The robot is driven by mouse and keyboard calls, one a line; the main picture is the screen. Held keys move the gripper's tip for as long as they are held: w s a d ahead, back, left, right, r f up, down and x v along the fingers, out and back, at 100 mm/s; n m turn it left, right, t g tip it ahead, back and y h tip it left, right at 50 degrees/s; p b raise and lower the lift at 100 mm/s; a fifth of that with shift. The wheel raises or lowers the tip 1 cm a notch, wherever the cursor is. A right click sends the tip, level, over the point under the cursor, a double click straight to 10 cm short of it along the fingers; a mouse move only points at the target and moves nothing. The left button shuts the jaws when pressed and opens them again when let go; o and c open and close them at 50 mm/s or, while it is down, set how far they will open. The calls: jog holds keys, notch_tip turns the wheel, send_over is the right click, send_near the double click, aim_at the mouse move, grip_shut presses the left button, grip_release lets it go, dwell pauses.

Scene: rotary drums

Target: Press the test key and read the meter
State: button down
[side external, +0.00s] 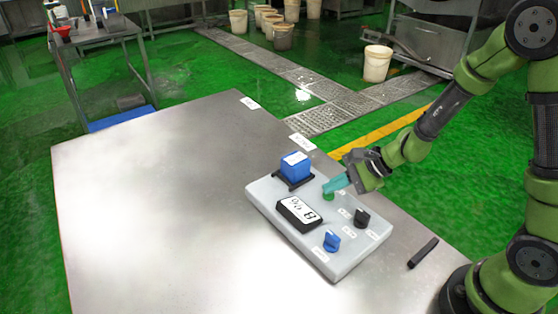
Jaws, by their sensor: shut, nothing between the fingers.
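A light grey panel box (345,259) lies on the metal table. The meter (298,212), a black block with a white face, sits at its middle; its marks are too small to read surely. A green round key (328,196) is on the panel's far right side. My gripper (328,188) is shut and empty, its teal fingertips at the green key, partly covering it. I cannot tell whether they touch or press it. A blue knob (332,241) and a black knob (361,217) stand near the panel's right end. A blue block (295,168) sits in a black holder at the far end.
A black stick-like object (423,252) lies on the table right of the panel. White labels (302,142) lie along the table's far edge. The table's left side (140,200) is clear. Buckets (377,63) stand on the green floor beyond.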

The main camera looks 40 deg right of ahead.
aim_at(334, 196)
jog(key=shift+r, duration=0.9)
jog(key=shift+r, duration=2.5)
jog(key=shift+s+a+f, duration=0.1)
jog(key=shift+s, duration=0.15)
jog(key=s+d+r+n+h, duration=0.2)
jog(key=s+r+n+h, duration=0.2)
jog(key=s+r+n, duration=0.8)
jog(key=s+n, duration=0.2)
jog(key=shift+s+r+n, duration=0.2)
jog(key=shift+r+n, duration=0.1)
jog(key=shift+r, duration=0.05)
